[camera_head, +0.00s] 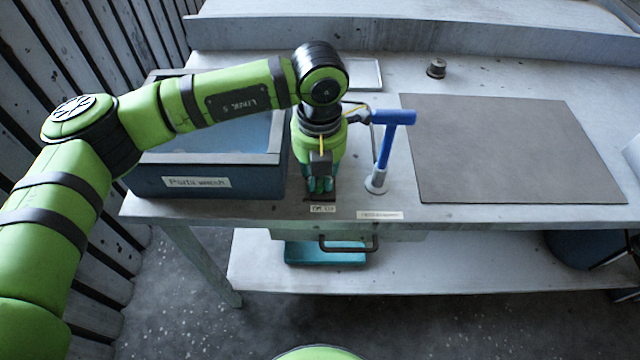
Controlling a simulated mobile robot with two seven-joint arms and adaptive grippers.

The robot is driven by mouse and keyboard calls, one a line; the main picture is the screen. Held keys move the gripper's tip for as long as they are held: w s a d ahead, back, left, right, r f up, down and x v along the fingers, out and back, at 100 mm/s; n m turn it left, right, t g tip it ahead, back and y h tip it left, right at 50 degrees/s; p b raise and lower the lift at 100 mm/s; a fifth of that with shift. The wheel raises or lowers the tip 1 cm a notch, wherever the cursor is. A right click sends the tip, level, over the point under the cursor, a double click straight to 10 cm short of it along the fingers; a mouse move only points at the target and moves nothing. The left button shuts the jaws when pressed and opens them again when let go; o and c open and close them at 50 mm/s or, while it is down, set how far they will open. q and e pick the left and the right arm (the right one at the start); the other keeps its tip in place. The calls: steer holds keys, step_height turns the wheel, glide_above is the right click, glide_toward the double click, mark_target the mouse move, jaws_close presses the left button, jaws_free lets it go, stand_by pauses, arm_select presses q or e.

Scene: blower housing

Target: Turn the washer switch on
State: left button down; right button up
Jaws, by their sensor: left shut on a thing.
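The parts washer (270,178) is a dark blue tub with a "Parts wash" label, at the left of the metal bench. The washer switch (321,200) sits on a small dark base at the bench's front edge, right of the tub, with a small label in front. My left gripper (319,187) points down onto the switch with its teal fingers shut on it. The fingers hide most of the switch, so its position cannot be told. My right gripper is not in view.
A blue T-shaped tool (388,135) stands upright in a metal holder (376,184), close right of my left gripper. A grey mat (510,150) lies bare at the right. A small dark round part (436,69) is at the back. A drawer handle (348,246) projects below the bench edge.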

arm_select(q)
steer(key=shift+m+b, duration=0.45)
steer(key=shift+m, duration=0.15)
steer(key=c, duration=1.1)
jaws_free()
steer(key=shift+w, duration=0.1)
step_height(320, 180, up, 12)
steer(key=shift+r, duration=0.1)
